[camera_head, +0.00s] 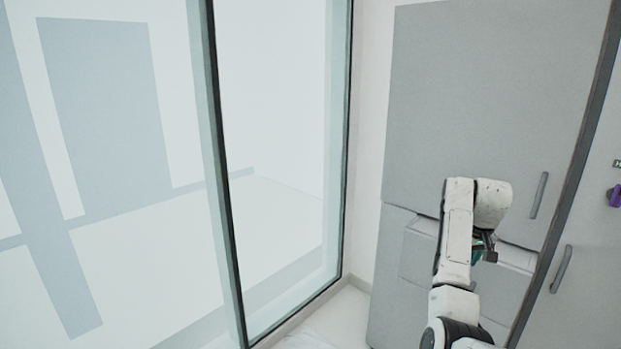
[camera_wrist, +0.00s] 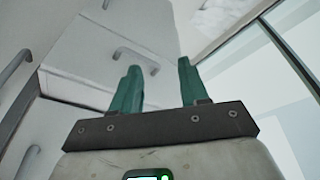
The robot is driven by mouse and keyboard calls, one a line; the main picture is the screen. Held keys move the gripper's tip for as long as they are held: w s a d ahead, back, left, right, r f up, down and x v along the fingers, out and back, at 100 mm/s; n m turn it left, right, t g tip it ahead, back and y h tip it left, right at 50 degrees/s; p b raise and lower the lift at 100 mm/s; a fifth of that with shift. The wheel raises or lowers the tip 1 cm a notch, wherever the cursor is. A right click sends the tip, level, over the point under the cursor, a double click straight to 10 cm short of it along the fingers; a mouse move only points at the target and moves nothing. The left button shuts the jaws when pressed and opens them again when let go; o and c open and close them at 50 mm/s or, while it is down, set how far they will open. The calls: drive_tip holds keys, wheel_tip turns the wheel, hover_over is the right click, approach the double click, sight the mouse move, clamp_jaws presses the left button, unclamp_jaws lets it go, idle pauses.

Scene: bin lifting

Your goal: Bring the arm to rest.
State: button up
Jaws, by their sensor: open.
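My arm rises at the lower right of the head view, bent at the elbow, in front of grey cabinet doors. My gripper (camera_head: 485,246) shows there as a small dark and green shape, partly hidden behind the white arm link. In the wrist view my gripper (camera_wrist: 160,82) has two green fingers standing well apart, with nothing between them. The gripper is open and empty. Beyond the fingers is a cabinet front with a handle.
A tall grey cabinet (camera_head: 480,90) stands close behind my arm, with bar handles (camera_head: 539,195) on its doors. A glass wall with a dark frame (camera_head: 222,180) is on the left. A purple object (camera_head: 614,196) is at the right edge. Pale floor (camera_head: 335,318) shows between glass and cabinet.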

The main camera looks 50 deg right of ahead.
drive_tip(key=w+a+f+n, duration=0.1)
drive_tip(key=w+a+f, duration=0.4)
drive_tip(key=a, duration=0.4)
drive_tip(key=w+a+f+n, duration=0.2)
drive_tip(key=a+f, duration=0.4)
drive_tip(key=a, duration=0.3)
drive_tip(key=w+a+f+n, duration=0.1)
drive_tip(key=w+a+f, duration=0.3)
drive_tip(key=a+f, duration=0.3)
drive_tip(key=s+a+f+n+y, duration=0.1)
drive_tip(key=s+a, duration=0.2)
drive_tip(key=a, duration=0.6)
drive_tip(key=s+a+f+n+b, duration=0.1)
drive_tip(key=s+a+n, duration=0.1)
drive_tip(key=a, duration=0.6)
drive_tip(key=s+a+f+n+y, duration=0.1)
drive_tip(key=s+a+f+n, duration=0.1)
drive_tip(key=s+a, duration=0.3)
drive_tip(key=a, duration=0.4)
drive_tip(key=shift+a+y+b, duration=0.3)
drive_tip(key=shift+f, duration=0.1)
